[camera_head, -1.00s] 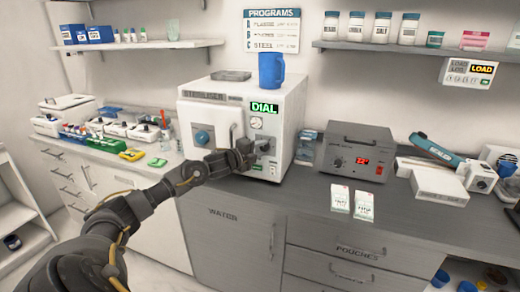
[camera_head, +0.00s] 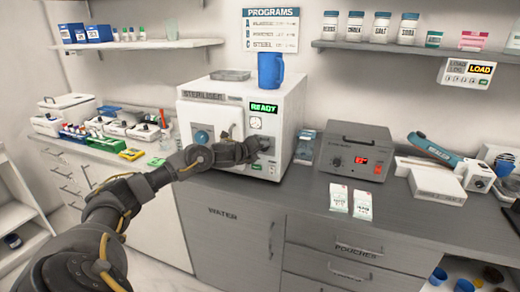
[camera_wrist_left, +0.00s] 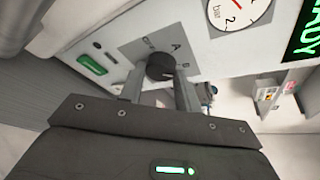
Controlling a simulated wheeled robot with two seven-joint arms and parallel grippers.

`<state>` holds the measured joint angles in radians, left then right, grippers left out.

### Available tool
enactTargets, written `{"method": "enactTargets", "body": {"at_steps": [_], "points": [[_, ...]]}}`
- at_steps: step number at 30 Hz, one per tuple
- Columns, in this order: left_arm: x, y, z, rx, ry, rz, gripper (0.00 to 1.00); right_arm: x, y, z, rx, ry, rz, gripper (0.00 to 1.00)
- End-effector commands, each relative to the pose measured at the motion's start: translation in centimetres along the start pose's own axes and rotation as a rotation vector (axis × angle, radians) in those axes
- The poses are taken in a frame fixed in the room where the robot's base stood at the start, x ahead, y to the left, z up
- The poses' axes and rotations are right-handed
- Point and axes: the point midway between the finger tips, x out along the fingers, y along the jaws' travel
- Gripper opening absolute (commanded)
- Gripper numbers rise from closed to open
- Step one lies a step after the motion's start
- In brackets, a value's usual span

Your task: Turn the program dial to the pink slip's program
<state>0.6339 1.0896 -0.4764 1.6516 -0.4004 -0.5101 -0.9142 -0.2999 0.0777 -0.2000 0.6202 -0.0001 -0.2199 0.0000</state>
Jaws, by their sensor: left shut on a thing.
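The white sterilizer (camera_head: 282,105) stands on the counter, its green display (camera_head: 264,107) reading READY. Its black program dial (camera_wrist_left: 160,67) sits on a grey plate in the left wrist view. A letter A shows above it on the plate; other marks are too small to read surely. My left gripper (camera_wrist_left: 160,88) has one finger on each side of the dial and is shut on it. In the head view the left gripper (camera_head: 260,147) reaches the sterilizer's front and hides most of the dial. My right gripper is out of view.
A PROGRAMS chart (camera_head: 271,31) with rows A, B, C hangs above. A blue jug (camera_head: 271,70) stands on the sterilizer. A grey sealed unit (camera_head: 354,148) is to its right, and two white packets (camera_head: 363,205) lie in front. A pressure gauge (camera_wrist_left: 238,12) is near the dial.

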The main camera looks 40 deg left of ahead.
Motion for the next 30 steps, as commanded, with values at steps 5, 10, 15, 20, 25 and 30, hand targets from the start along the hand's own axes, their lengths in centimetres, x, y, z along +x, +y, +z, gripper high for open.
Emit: {"method": "enactTargets", "body": {"at_steps": [5,10,15,20,25,30], "points": [[0.0,0.1,-0.2,0.008,0.003,0.005,0.10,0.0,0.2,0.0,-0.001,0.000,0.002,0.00],[0.0,0.1,-0.2,0.007,0.004,0.004,0.10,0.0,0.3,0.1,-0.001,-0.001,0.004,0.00],[0.0,0.1,-0.2,0.007,0.003,0.004,0.43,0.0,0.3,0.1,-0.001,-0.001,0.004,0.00],[0.0,0.1,-0.1,0.006,0.002,0.004,0.55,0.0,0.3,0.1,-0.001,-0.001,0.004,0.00],[0.0,0.1,-0.1,0.006,0.001,0.003,0.55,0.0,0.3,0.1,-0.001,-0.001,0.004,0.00],[-1.0,0.2,-0.1,0.008,0.000,0.004,0.55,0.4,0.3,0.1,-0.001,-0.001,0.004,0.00]]}}
